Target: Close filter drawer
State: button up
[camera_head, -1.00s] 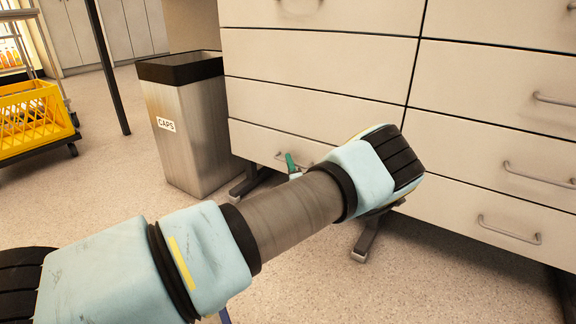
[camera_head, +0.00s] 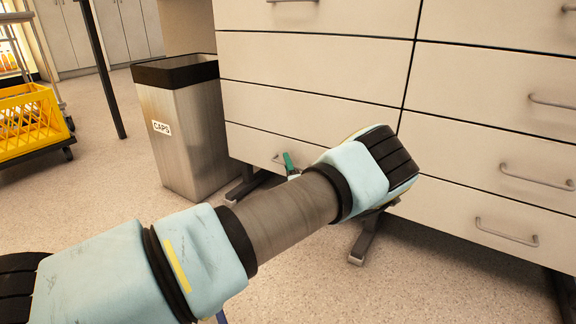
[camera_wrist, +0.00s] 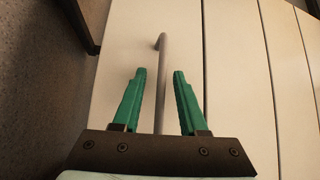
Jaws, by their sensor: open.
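The cream bottom drawer (camera_head: 250,142) of the left column sits low in the cabinet, and my forearm hides its right part. No label on it is visible, and I cannot tell how far it stands out. Its metal handle (camera_head: 278,160) shows just left of my green fingertip. My gripper (camera_wrist: 159,71) is open in the wrist view. Its two green fingers lie on either side of the bar handle (camera_wrist: 162,45), with gaps on both sides. The drawer front (camera_wrist: 120,60) fills the area behind them. In the head view most of my gripper is hidden behind my arm.
A steel bin (camera_head: 180,130) labelled CAPS stands left of the drawer. A yellow crate (camera_head: 30,120) on a cart is at the far left. More drawers (camera_head: 490,215) are at the right. A cabinet foot (camera_head: 362,245) rests on the floor below. Speckled floor is open at left.

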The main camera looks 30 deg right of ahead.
jog(key=p+v, duration=0.4)
jog(key=v, duration=0.6)
jog(key=shift+s+a, duration=0.2)
jog(key=shift+s, duration=0.15)
